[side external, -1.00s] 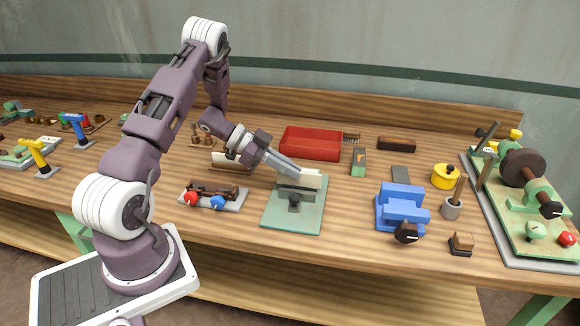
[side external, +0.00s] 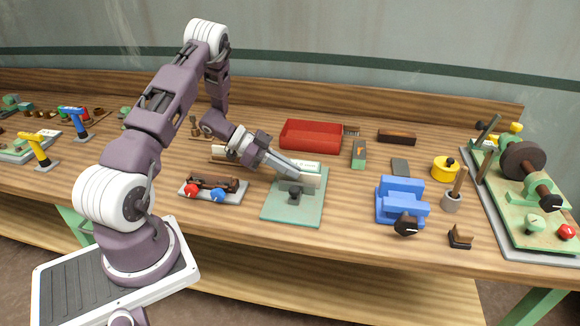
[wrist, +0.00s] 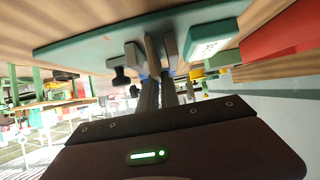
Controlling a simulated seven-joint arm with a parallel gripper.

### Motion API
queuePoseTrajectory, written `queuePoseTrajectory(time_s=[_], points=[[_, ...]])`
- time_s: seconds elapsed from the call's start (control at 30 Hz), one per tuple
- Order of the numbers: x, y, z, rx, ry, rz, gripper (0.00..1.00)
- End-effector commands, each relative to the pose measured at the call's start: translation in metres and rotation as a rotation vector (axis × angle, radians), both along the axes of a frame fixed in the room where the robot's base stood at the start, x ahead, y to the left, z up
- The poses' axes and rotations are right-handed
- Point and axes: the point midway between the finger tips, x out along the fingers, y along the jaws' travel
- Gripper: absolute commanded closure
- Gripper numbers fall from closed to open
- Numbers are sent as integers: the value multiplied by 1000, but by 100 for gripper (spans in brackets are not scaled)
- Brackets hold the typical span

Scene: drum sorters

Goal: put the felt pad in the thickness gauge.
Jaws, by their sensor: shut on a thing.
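The thickness gauge (side external: 283,206) is a flat green plate near the middle of the bench. It carries a dark grey block, a pale upright block and a green-and-white block (wrist: 213,40) behind. My gripper (side external: 300,172) points down and right at the blocks. In the wrist view its fingers are shut on a thin brownish piece, seemingly the felt pad (wrist: 153,57). The piece stands on edge between two grey blocks of the gauge. Whether it touches them or the plate I cannot tell. In the side view the fingers and pale block largely hide it.
A red tray (side external: 311,135) stands behind the gauge. A blue vise-like fixture (side external: 401,200) is to its right. A grey fixture with red and blue knobs (side external: 214,192) is close on its left. Clear bench lies between the gauge and the blue fixture.

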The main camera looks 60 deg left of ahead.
Motion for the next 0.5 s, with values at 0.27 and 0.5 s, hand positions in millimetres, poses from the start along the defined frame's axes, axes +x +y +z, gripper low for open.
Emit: queuePoseTrajectory(time_s=[0.27, 0.5], points=[[0, 0, -2, 1, -1, 0, 68], [0, 0, -2, 1, -1, 0, 68]])
